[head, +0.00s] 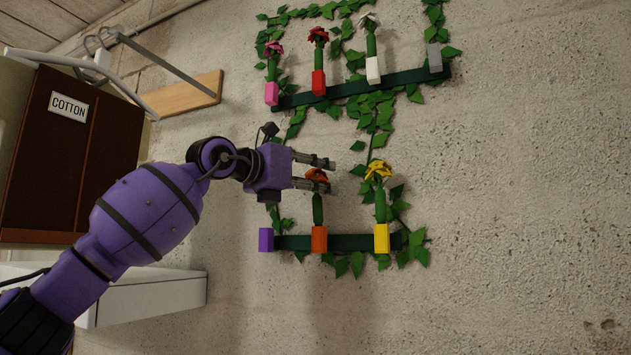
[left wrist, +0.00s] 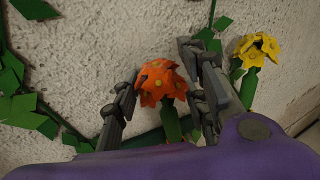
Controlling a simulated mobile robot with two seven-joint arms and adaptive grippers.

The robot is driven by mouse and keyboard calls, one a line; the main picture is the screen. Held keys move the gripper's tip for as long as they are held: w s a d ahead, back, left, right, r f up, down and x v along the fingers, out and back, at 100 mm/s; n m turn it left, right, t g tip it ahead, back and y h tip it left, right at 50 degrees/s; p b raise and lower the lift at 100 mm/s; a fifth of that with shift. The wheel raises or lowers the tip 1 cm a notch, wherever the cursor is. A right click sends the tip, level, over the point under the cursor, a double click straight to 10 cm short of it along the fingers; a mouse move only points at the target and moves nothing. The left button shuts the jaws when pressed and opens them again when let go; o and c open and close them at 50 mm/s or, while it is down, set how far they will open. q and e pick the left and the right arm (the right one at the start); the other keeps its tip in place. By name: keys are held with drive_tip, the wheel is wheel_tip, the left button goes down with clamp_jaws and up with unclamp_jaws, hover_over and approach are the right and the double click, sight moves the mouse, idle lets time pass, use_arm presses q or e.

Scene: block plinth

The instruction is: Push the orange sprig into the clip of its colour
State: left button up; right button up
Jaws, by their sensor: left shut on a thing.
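The orange sprig (head: 318,208) stands upright with its stem's lower end at the top of the orange clip (head: 319,240) on the lower dark green rail. I cannot tell how deep the stem sits. My left gripper (head: 327,175) is shut on the sprig at its flower head, with one finger on either side. In the left wrist view the orange flower (left wrist: 160,82) shows between the two fingers, with part of the green stem below it. My right gripper is not in view.
The yellow sprig (head: 380,200) stands in the yellow clip (head: 382,239) close to the right. An empty purple clip (head: 266,240) is at the left. The upper rail (head: 350,89) bears pink, red and white sprigs and an empty grey clip (head: 434,58). Ivy surrounds both rails.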

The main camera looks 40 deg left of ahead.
use_arm(q)
drive_tip(key=o, duration=1.3)
drive_tip(key=shift+o, duration=0.2)
drive_tip(key=s+a, duration=0.1)
drive_tip(key=s, duration=1)
drive_tip(key=shift+s+a, duration=0.4)
